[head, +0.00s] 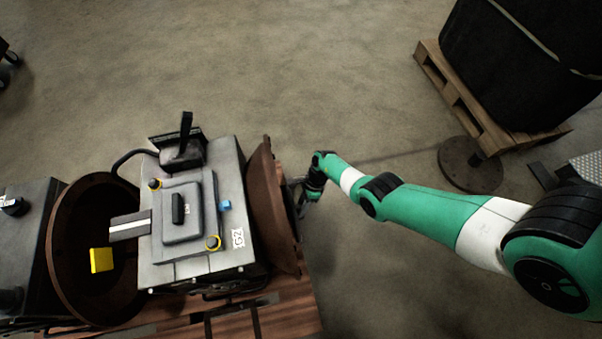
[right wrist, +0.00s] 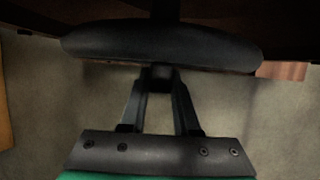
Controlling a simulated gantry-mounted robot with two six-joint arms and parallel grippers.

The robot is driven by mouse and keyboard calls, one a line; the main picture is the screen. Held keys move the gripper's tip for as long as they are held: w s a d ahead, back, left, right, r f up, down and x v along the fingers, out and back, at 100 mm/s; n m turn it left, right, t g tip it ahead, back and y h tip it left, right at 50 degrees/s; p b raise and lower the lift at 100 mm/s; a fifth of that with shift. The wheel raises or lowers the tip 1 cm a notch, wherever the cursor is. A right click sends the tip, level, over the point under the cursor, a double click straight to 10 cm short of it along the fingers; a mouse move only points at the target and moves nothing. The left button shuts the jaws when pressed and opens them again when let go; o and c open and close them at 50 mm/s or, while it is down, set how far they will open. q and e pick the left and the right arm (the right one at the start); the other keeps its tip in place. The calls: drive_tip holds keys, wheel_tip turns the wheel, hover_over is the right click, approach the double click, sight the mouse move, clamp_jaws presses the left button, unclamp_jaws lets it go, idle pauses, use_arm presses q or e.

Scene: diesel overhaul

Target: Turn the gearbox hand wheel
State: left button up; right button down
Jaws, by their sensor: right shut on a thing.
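The gearbox (head: 190,220) is a grey metal housing on a wooden pallet, with a rusty brown flange on its right side. The hand wheel (right wrist: 160,42) shows in the right wrist view as a dark curved rim at the top. A small dark knob or grip sits at its lower middle. My right gripper (right wrist: 160,80) has its two fingers closed together on that dark part. In the head view my right gripper (head: 302,198) is just right of the flange, and the wheel is mostly hidden there. My left gripper is out of view.
A rusty round housing (head: 65,240) with a yellow block (head: 102,260) inside stands left of the gearbox. A wooden pallet (head: 462,85) with a large black load is at the upper right. The concrete floor between is mostly clear.

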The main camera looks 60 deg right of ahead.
drive_tip(key=shift+w+f+b, duration=0.1)
drive_tip(key=shift+f+b, duration=0.15)
drive_tip(key=shift+b, duration=0.5)
drive_tip(key=shift+d+r+g+y+b, duration=0.1)
drive_tip(key=shift+r+g+y+b, duration=0.05)
drive_tip(key=shift+g+y+b, duration=0.35)
drive_tip(key=shift+r, duration=0.1)
drive_tip(key=c, duration=0.6)
unclamp_jaws()
drive_tip(key=shift+c, duration=0.2)
